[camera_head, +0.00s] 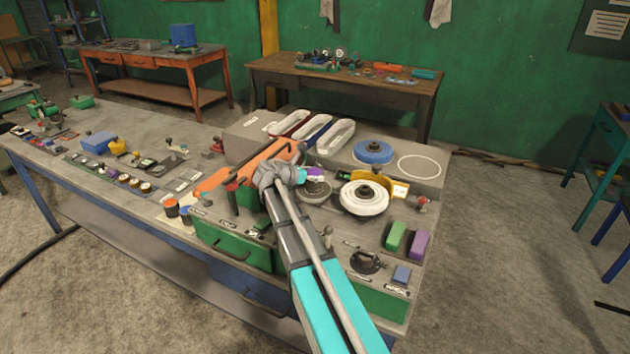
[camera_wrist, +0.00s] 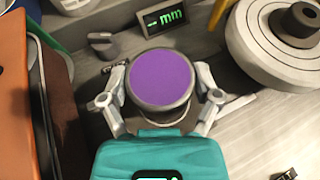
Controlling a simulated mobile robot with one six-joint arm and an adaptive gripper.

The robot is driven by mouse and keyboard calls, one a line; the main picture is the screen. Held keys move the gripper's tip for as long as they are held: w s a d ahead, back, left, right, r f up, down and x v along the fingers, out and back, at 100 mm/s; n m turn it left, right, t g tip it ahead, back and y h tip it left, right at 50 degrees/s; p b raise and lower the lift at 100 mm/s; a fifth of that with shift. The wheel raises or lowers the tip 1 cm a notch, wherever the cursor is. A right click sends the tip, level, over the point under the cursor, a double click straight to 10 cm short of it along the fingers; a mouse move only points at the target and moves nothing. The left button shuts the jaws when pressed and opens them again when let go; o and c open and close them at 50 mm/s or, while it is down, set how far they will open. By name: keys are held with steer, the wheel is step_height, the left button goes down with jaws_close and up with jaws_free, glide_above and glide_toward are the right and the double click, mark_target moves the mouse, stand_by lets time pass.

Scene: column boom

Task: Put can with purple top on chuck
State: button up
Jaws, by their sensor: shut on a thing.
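The can with the purple top (camera_wrist: 160,78) is upright between the two fingers of my gripper (camera_wrist: 161,88) in the wrist view. The fingers are shut on its sides, and its lower part is mostly hidden. In the head view, the purple top (camera_head: 315,172) shows just right of my wrist, above a grey round piece (camera_head: 316,191). I cannot tell whether the can touches anything below. No part is clearly marked as the chuck; a black round fixture (camera_head: 366,262) sits at the front right of the bench.
A white stacked disc with a dark hub (camera_head: 364,197) stands close right of the can. A small display (camera_wrist: 165,17) stands behind it. An orange bar (camera_head: 240,168) lies left of my wrist. Green (camera_head: 396,236) and purple (camera_head: 420,244) blocks stand at the right. The white-outlined circle (camera_head: 419,167) is empty.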

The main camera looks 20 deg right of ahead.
steer(key=shift+f, duration=0.45)
steer(key=o, duration=1.1)
steer(key=shift+r, duration=0.1)
steer(key=shift+r, duration=0.15)
steer(key=shift+s+a+r, duration=0.15)
steer(key=shift+a+r, duration=0.1)
steer(key=shift+a, duration=0.2)
steer(key=p+v, duration=0.4)
steer(key=v, duration=0.7)
